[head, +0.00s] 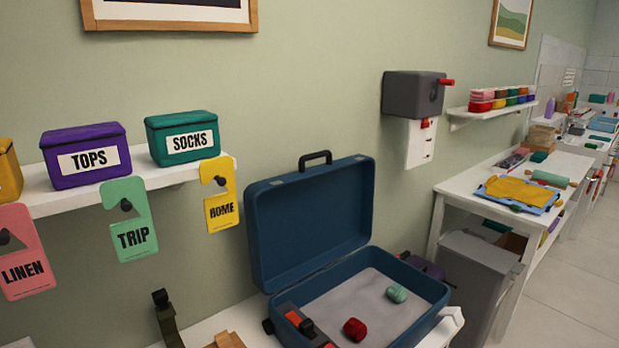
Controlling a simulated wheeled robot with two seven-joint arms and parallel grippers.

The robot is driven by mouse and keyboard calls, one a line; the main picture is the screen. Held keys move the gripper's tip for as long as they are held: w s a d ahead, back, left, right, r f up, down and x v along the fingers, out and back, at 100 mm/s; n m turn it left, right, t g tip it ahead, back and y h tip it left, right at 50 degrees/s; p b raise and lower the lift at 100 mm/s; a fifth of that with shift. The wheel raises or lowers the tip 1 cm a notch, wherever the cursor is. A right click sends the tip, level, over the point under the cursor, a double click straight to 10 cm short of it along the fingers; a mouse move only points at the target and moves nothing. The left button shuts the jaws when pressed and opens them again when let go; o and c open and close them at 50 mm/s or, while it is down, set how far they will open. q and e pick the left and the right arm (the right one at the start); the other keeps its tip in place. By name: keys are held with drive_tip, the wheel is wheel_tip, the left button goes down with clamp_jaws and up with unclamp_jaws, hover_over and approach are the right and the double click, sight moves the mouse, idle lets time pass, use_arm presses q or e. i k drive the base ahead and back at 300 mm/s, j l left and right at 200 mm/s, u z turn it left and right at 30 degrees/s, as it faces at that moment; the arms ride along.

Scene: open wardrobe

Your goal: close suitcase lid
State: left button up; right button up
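The blue suitcase (385,340) stands open on a white surface near the bottom middle of the head view. Its lid (315,225) is raised, leaning back toward the wall, with a black handle (315,158) on its upper edge. On the pale grey floor of the base lie a red roll (355,329) and a mint green roll (396,293). A dark item with red-orange parts (299,322) is at the base's left side, cut off by the frame's lower edge.
A wall shelf (80,197) at left holds purple TOPS (84,156) and green SOCKS (182,138) boxes, with tags hanging below. A grey wall box (412,95) with a red lever is right of the lid. A grey bin (478,275) stands at right.

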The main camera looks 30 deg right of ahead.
sight(302, 222)
drive_tip(key=z, duration=1.1)
drive_tip(key=l, duration=0.15)
drive_tip(key=i+l+u, duration=0.1)
drive_tip(key=l+u, duration=0.75)
drive_tip(key=u, duration=0.75)
drive_tip(key=i+j, duration=0.35)
